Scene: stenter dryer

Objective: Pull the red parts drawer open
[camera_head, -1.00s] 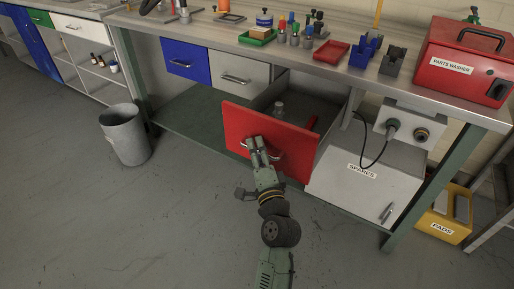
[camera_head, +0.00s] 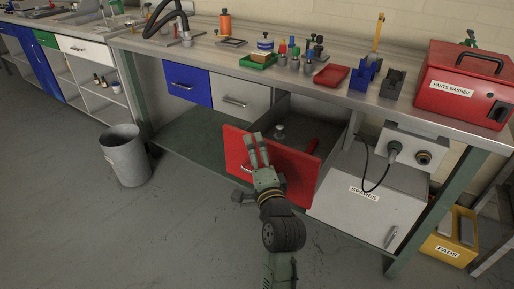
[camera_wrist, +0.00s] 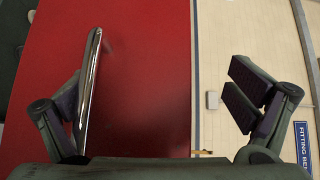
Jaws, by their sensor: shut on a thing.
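The red parts drawer (camera_head: 289,178) is pulled partly out of the bench. A round fitting (camera_head: 280,131) shows inside it. My gripper (camera_head: 259,150) is at the drawer front, its two fingers spread in a V. In the wrist view the fingers stand far apart, with open space between them. The shiny handle bar (camera_wrist: 90,85) lies close along the left finger and clear of the right finger. I cannot tell whether the left finger touches the bar. In the head view part of the handle is hidden behind my gripper.
A blue drawer (camera_head: 187,83) and a grey drawer (camera_head: 239,98) are shut at the left. The white SPARES cabinet (camera_head: 369,195) stands close at the right. A grey bin (camera_head: 125,157) stands on the floor. The floor before the bench is clear.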

